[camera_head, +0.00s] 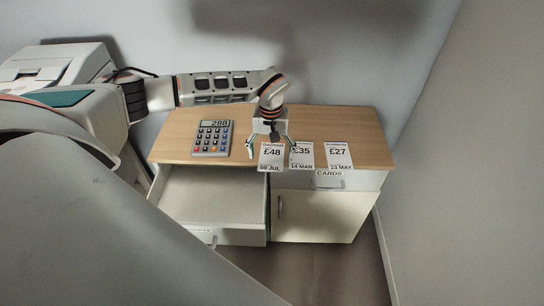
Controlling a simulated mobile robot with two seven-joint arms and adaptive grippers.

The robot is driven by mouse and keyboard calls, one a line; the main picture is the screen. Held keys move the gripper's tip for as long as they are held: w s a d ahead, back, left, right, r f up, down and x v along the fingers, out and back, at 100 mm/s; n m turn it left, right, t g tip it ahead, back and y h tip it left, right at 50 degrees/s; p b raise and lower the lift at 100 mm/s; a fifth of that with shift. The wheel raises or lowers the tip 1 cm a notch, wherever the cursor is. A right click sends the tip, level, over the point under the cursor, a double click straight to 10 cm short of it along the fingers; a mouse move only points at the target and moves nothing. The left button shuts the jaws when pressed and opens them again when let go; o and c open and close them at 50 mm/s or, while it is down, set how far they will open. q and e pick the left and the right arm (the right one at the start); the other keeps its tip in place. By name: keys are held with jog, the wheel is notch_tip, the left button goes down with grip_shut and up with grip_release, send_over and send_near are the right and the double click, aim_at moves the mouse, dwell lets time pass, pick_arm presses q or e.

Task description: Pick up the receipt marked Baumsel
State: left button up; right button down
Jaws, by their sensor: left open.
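Three white receipts lie in a row near the front edge of the wooden desk top (181,129). The left receipt (271,160) reads £48 and 09 JUL. The middle receipt (302,158) reads £35 and 14 MAR, and its top left is partly covered by a finger. The right receipt (338,155) reads £27 and 23 MAY. The small names at their tops are too blurred to tell which is Baumsel. My left gripper (270,148) is open and points down over the left receipt, its fingers spread to either side; contact cannot be told. My right gripper is out of view.
A calculator (212,138) showing 288 lies left of the receipts. Below it an empty-looking drawer (246,236) stands open. A drawer labelled CARDS (359,181) is shut, above a cupboard door (318,215). A printer (52,65) stands back left; a wall (460,150) bounds the right.

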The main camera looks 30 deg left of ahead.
aim_at(270, 165)
pick_arm(q)
jog(key=shift+f, duration=1.65)
jog(key=shift+f, duration=0.15)
jog(key=shift+s+f, duration=0.1)
jog(key=c, duration=0.9)
